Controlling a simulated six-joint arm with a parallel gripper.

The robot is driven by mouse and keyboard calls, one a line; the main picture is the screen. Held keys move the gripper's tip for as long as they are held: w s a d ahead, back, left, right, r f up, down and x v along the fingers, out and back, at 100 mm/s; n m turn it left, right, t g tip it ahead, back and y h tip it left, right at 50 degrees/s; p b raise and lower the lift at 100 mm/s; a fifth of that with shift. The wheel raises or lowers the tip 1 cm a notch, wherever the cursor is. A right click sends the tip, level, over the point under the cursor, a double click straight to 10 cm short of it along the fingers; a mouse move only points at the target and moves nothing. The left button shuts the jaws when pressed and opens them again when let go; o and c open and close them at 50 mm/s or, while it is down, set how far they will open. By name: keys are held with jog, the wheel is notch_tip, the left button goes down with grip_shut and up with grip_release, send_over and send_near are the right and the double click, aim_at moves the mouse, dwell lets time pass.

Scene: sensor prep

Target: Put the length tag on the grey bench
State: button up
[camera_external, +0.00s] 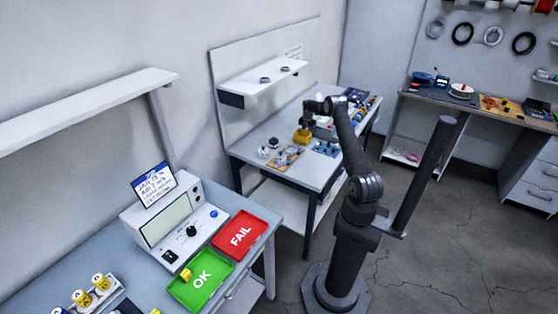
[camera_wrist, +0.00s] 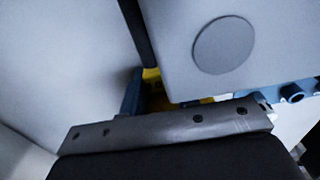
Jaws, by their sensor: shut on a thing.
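My gripper (camera_external: 306,127) is low over the middle bench at the wall, shut on a small yellow thing (camera_external: 302,137) at its tips. I cannot tell whether this is the length tag; no lettering on it can be read. In the wrist view a little yellow (camera_wrist: 152,75) shows, mostly hidden behind the dark gripper parts and a big grey shape with a round disc. The middle bench (camera_external: 330,166) has a light grey top. A second grey-topped bench (camera_external: 100,250) stands in front at the left.
On the middle bench are several small parts and an orange tray (camera_external: 289,156), with a shelf (camera_external: 262,82) above. The left bench bears a tester (camera_external: 180,228), a green OK tray (camera_external: 182,292) and a red FAIL tray (camera_external: 258,222). A dark post (camera_external: 425,175) stands at right.

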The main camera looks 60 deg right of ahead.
jog(key=o, duration=1)
jog(key=shift+o, duration=0.2)
notch_tip(320, 180, up, 12)
jog(key=shift+r, duration=0.15)
notch_tip(320, 180, down, 12)
jog(key=shift+f, duration=0.1)
jog(key=shift+r, duration=1.95)
